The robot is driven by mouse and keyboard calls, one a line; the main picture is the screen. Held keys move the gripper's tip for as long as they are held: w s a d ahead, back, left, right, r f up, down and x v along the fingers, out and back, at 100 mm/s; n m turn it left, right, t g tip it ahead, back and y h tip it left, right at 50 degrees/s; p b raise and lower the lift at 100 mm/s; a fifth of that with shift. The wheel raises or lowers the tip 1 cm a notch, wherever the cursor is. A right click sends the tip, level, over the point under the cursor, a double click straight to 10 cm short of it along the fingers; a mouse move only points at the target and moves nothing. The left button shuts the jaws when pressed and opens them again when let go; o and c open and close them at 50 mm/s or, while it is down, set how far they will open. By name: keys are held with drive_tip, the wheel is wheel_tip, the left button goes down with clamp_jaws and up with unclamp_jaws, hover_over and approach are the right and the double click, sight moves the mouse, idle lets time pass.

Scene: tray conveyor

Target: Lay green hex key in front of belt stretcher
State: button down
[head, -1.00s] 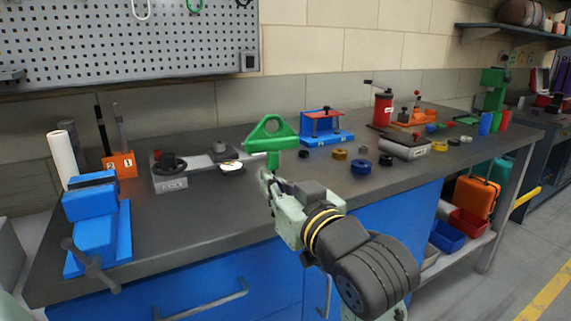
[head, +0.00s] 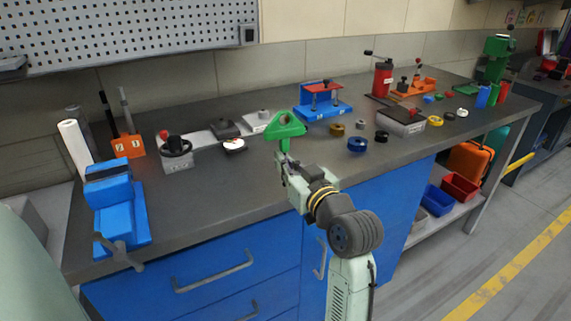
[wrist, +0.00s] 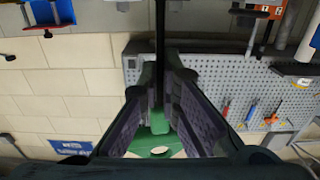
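The green hex key (head: 279,127) has a flat triangular handle with a hole and a short stem. My gripper (head: 283,154) is shut on its stem and holds it upright above the bench. The wrist view shows the green piece (wrist: 155,135) between the two dark fingers. I cannot tell for sure which device is the belt stretcher. One candidate is the grey rail device with a black handwheel (head: 176,147) left of my gripper. Another is the blue frame with a red top plate (head: 320,100) behind and to the right.
The dark workbench (head: 230,190) has free room in front of the rail device. A blue vise (head: 118,207) stands at its left end. A blue ring (head: 357,145) and several small rings lie to the right. A pegboard (head: 130,35) hangs behind.

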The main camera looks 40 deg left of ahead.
drive_tip(key=shift+f, duration=0.75)
drive_tip(key=shift+f, duration=0.3)
drive_tip(key=c, duration=1.8)
unclamp_jaws()
drive_tip(key=shift+r, duration=0.1)
drive_tip(key=shift+r, duration=0.2)
drive_tip(key=b+v, duration=1.1)
drive_tip(key=v, duration=0.1)
drive_tip(key=shift+b, duration=0.3)
